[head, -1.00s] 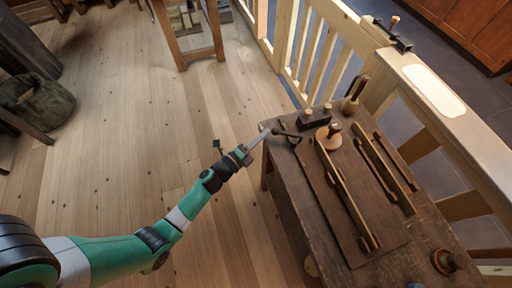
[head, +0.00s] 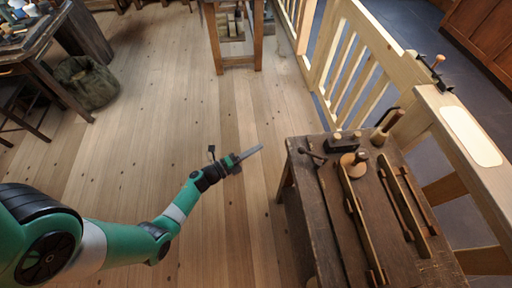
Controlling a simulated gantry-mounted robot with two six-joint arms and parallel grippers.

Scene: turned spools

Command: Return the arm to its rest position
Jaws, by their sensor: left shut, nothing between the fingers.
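My left gripper (head: 247,156) is at the end of the green arm coming in from the lower left. Its fingers are shut with nothing between them. It is over the wooden floor, to the left of the workbench (head: 315,215) and apart from it. My right gripper does not show. On the bench are a round wooden knob-like piece (head: 352,163), a dark block with two light pegs (head: 343,143), and long dark wooden rails (head: 361,222).
A tool with a wooden handle (head: 386,127) stands at the bench's back edge. A pale wooden railing (head: 372,60) runs behind the bench. A wooden stand (head: 217,50) is at the top, and a dark green sack (head: 88,84) at the left. The floor between is clear.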

